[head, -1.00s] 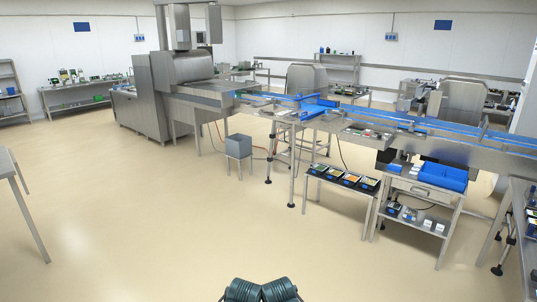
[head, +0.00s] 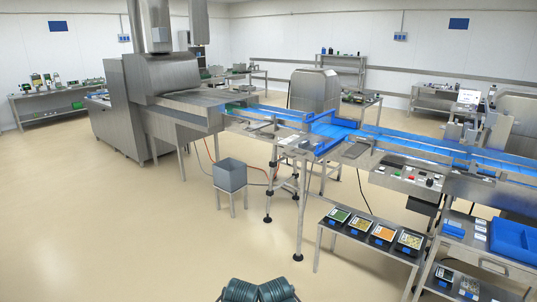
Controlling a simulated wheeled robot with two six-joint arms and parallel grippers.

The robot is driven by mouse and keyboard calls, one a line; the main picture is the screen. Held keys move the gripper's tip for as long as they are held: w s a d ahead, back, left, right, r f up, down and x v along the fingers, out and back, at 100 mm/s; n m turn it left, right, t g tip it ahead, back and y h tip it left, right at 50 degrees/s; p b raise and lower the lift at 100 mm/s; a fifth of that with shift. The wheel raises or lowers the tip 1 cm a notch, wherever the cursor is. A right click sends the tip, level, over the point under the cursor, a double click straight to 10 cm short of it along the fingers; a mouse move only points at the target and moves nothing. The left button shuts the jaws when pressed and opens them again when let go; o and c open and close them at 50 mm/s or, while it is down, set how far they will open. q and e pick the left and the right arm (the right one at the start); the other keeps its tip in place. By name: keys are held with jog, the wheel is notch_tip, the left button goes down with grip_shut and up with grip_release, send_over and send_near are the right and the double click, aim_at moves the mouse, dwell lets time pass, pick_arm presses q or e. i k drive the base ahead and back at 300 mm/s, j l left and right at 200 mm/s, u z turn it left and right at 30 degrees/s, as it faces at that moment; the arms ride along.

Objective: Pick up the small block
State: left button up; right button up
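I cannot make out a thing that is clearly the small block. A grey box (head: 230,175) sits on a low stand in front of the conveyor, but it looks fairly large. Several small items lie on the tables and are too small to tell apart. Neither of my grippers shows; only two dark ribbed parts, which seem to be mine, show at the bottom edge.
A conveyor with blue belts (head: 400,138) runs from the steel machine (head: 150,100) to the right edge. A low table (head: 330,232) holds several food trays. A shelf cart (head: 483,262) with a blue bin (head: 513,238) stands at right. The floor at left is clear.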

aim_at(304, 143)
jog(key=i+z, duration=0.1)
jog(key=i, duration=0.6)
jog(key=i+j+z, duration=0.1)
jog(key=i, duration=0.6)
jog(key=i+j+z, duration=0.1)
jog(key=i, duration=0.6)
jog(key=i+j+z, duration=0.3)
jog(key=i, duration=0.25)
jog(key=i+j+z, duration=0.25)
jog(key=i+j, duration=0.15)
jog(key=i+l, duration=0.05)
jog(key=i, duration=0.05)
